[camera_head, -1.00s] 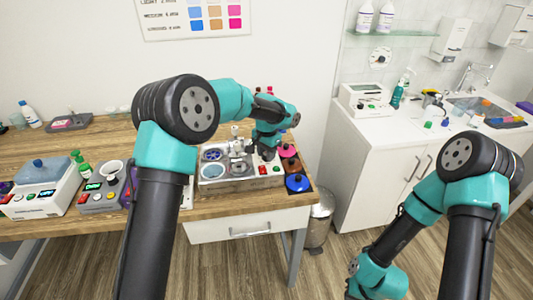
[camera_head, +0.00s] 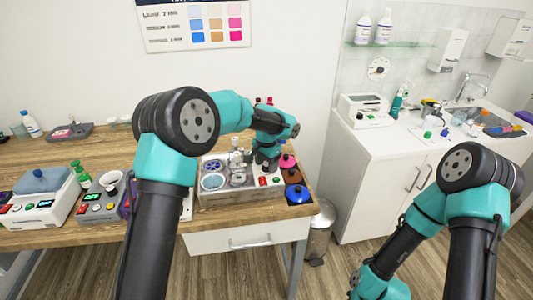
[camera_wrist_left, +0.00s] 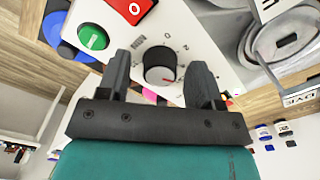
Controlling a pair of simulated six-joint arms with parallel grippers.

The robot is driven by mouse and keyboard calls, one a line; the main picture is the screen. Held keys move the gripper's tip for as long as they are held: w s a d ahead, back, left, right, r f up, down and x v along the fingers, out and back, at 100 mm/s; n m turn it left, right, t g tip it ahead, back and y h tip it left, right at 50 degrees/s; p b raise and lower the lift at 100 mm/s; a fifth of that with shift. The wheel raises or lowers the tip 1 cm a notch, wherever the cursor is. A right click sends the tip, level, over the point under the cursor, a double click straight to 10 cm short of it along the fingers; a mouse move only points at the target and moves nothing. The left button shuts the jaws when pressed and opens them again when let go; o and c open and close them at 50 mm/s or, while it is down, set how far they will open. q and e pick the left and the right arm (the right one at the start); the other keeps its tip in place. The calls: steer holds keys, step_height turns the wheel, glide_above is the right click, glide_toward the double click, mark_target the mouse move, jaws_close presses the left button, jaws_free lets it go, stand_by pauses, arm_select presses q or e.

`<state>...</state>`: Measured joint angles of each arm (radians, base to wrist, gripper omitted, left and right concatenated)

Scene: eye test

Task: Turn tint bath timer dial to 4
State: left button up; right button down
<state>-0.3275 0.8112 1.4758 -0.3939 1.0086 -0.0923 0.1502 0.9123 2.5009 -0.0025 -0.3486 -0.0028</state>
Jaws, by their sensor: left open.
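The tint bath unit (camera_head: 240,192) is a pale box with round wells on the wooden bench in the head view. In the left wrist view its timer dial (camera_wrist_left: 159,66) is a round black knob with a pale face. A red pointer mark on it points to the lower right. Printed numbers around it include 0 and 2; the others are hidden or too small to read. My left gripper (camera_wrist_left: 161,60) is open, with one finger on each side of the dial and visible gaps between. My left gripper hides the dial in the head view. My right gripper is out of view.
A green button (camera_wrist_left: 92,37) and a red switch (camera_wrist_left: 133,8) sit near the dial. Pink, brown and blue pots (camera_head: 298,194) stand at the unit's right. Other devices, including a blue-lidded one (camera_head: 40,181), stand at left. A sink counter (camera_head: 395,137) stands at right.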

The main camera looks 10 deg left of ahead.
mark_target(267, 164)
arm_select(q)
step_height(267, 164, up, 17)
steer(key=shift+r, duration=0.2)
stand_by(0.4)
